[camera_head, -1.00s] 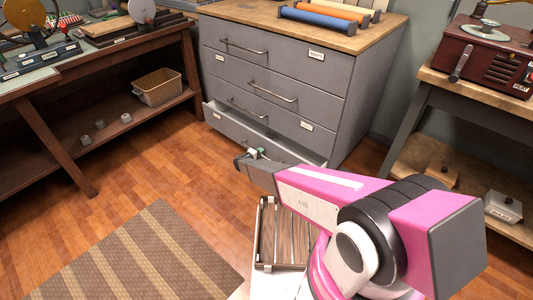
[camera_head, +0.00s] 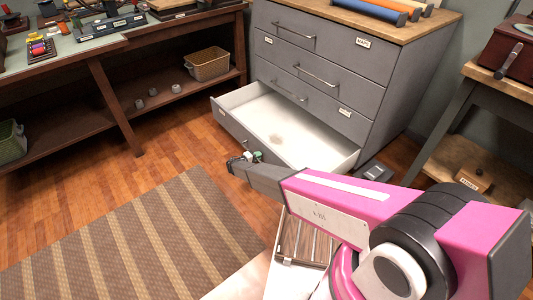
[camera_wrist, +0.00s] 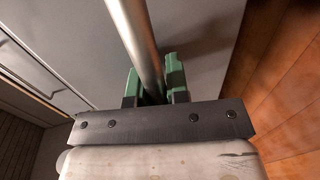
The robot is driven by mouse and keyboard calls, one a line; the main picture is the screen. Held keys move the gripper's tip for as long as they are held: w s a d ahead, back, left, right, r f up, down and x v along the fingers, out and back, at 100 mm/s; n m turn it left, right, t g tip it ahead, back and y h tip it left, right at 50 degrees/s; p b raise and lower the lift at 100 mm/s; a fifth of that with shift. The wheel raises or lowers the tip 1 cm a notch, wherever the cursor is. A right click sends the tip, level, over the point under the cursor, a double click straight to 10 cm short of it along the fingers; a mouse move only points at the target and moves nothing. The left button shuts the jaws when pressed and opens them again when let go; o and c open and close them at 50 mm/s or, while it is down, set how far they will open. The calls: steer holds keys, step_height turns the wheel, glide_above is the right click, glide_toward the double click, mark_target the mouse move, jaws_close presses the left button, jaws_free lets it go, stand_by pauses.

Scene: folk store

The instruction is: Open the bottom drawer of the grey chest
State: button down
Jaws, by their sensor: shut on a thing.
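The grey chest (camera_head: 385,85) stands at the back, with several drawers under a wooden top. Its bottom drawer (camera_head: 345,157) is pulled well out, and its white inside looks empty apart from a faint mark. My gripper (camera_head: 250,156) is at the drawer's front. In the wrist view, the green fingers of my gripper (camera_wrist: 154,86) are shut on the metal bar handle (camera_wrist: 137,38), one on each side of it. The grey drawer front (camera_wrist: 205,40) fills the area behind the handle. In the head view my arm hides part of the drawer front.
A striped rug (camera_head: 130,235) lies on the wooden floor at front left. A workbench with a lower shelf holding a basket (camera_head: 207,64) stands at left. Another bench (camera_head: 462,158) stands close at right. Bare floor shows between rug and chest.

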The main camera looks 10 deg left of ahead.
steer(key=shift+f+v, duration=0.15)
steer(key=shift+v, duration=0.55)
steer(key=shift+f+v, duration=0.1)
steer(key=shift+v, duration=0.6)
steer(key=c, duration=1.4)
jaws_free()
steer(key=v, duration=1.1)
